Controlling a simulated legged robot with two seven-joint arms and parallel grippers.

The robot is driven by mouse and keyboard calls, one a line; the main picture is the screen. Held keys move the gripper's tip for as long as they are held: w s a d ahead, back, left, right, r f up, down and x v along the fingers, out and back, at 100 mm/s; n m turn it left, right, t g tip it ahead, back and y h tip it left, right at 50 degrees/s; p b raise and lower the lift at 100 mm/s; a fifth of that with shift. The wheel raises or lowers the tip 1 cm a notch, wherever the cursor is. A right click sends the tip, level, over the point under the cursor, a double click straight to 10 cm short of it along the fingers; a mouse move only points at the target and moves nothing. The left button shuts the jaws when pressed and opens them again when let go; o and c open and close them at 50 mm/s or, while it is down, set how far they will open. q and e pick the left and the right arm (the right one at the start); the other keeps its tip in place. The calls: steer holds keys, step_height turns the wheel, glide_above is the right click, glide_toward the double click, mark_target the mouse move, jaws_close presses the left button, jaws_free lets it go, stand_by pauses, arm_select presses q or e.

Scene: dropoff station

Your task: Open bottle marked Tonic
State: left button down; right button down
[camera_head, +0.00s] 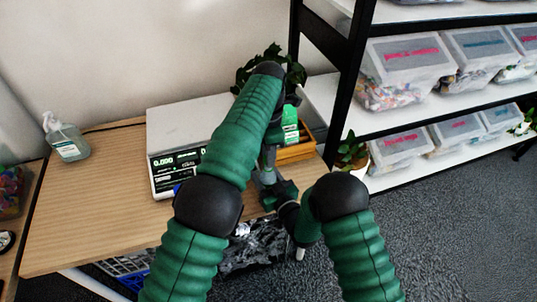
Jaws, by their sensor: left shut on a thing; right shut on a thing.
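A slim greyish bottle (268,168) stands upright, partly hidden, between my two grippers at the right part of the table; its marking is too small to read. My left gripper (271,140) comes down from above, mostly hidden behind my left forearm, and is shut at the bottle's upper end. My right gripper (274,194) reaches in from the right and is shut around the bottle's lower part. The cap cannot be made out.
A scale with display (176,165) stands on the wooden table (90,215) beside a soap dispenser (65,138). An orange-brown wooden tray (298,151) and a green-and-white item (290,124) are close behind the grippers. Shelving with bins (402,72) stands right. Table front left is clear.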

arm_select(q)
steer(key=shift+r, duration=2)
arm_select(e)
steer(key=c, duration=0.6)
jaws_free()
